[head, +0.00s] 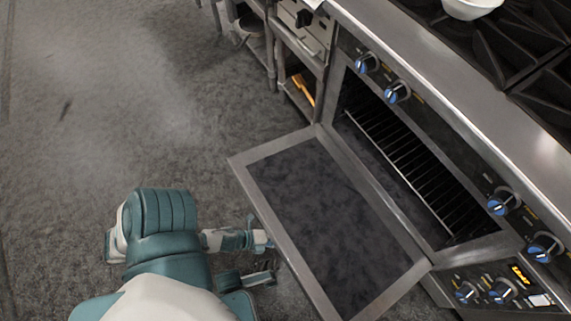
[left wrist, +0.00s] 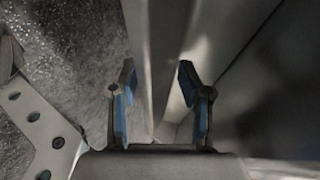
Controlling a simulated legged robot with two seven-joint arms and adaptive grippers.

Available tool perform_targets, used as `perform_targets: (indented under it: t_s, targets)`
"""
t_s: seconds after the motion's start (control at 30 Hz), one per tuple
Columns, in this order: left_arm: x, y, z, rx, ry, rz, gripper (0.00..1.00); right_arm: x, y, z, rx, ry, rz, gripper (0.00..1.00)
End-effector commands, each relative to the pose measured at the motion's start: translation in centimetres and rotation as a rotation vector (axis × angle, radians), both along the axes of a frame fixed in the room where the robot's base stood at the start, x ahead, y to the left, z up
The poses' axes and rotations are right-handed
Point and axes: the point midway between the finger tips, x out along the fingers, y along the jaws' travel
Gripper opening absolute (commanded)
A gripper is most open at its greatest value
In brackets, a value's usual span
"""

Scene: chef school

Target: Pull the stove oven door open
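The oven door (head: 310,210) is swung down, open, at an angle in front of the stove oven (head: 400,150). The dark oven cavity and its wire rack (head: 410,170) show behind it. My left gripper (head: 268,258) is beside the door's outer free edge, on its left side. In the left wrist view the blue-padded fingers (left wrist: 158,92) stand apart, with a grey metal edge (left wrist: 160,50) running up between them. I cannot tell whether a finger touches it. The door handle is not clearly visible. My right gripper is not in view.
Blue knobs (head: 397,92) line the stove front, with more at the lower right. A white bowl (head: 470,8) sits on the black burner grates (head: 500,45). Metal shelving (head: 290,50) stands beyond the oven. The grey floor (head: 110,110) at left is clear.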

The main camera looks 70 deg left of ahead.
Motion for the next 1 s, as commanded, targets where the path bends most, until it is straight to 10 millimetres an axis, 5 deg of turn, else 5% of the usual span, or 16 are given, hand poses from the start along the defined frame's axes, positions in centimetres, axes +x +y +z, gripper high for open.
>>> perform_targets:
  t_s: [0.4,1.0]
  targets:
    - [-7.4,1.5,4.0,-0.002,0.009,0.001,0.42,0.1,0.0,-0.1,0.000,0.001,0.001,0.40]
    - [-8.3,1.7,4.5,-0.002,0.010,-0.001,0.42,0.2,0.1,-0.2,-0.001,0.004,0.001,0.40]
